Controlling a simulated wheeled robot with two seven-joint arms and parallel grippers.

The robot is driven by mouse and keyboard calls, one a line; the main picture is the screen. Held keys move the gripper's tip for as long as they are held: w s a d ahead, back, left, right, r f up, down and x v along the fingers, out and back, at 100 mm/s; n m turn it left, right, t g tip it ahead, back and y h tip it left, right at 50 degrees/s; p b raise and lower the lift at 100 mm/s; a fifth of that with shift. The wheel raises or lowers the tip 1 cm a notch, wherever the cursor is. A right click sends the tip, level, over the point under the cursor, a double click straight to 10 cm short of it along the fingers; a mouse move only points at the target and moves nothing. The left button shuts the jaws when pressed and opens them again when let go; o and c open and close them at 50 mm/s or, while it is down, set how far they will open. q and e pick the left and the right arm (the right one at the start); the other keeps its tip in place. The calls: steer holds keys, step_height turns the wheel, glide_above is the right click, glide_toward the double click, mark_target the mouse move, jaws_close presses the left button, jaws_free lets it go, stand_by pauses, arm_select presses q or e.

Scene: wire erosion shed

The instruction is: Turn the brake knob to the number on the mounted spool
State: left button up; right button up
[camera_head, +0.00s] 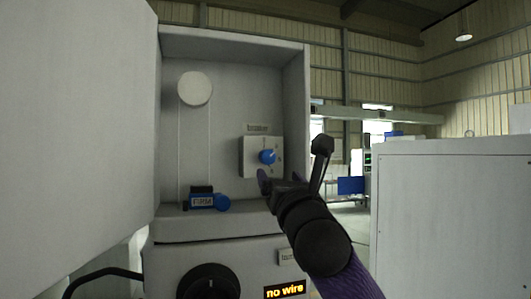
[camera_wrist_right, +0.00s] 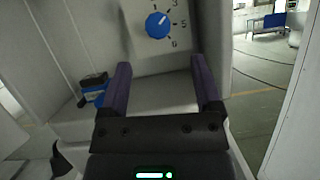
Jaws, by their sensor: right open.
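The blue brake knob (camera_head: 267,156) sits on a pale square plate (camera_head: 247,158) on the cabinet's back wall. My left gripper is not in view.
A blue and black item labelled "FIRM" (camera_head: 203,202) is on the cabinet's ledge at lower left. A large black dial (camera_head: 208,284) and a "no wire" display (camera_head: 284,289) are below. The cabinet's side wall (camera_head: 296,100) stands close right of the knob; a pale cabinet (camera_head: 450,215) is farther right.

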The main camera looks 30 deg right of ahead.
mark_target(269, 159)
steer(key=w+r+p, duration=0.2)
steer(key=w, duration=0.1)
steer(key=shift+d+r, duration=0.2)
steer(key=shift+d, duration=0.1)
steer(key=x, duration=0.1)
steer(key=p+x, duration=0.1)
steer(key=x, duration=0.1)
steer(key=p+x, duration=0.1)
steer(key=shift+w+d+f, duration=0.15)
steer(key=shift+w+f, duration=0.05)
steer(key=shift+w, duration=0.25)
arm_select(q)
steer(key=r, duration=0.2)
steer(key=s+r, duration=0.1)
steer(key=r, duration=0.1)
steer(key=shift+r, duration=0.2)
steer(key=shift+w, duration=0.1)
arm_select(e)
jaws_close()
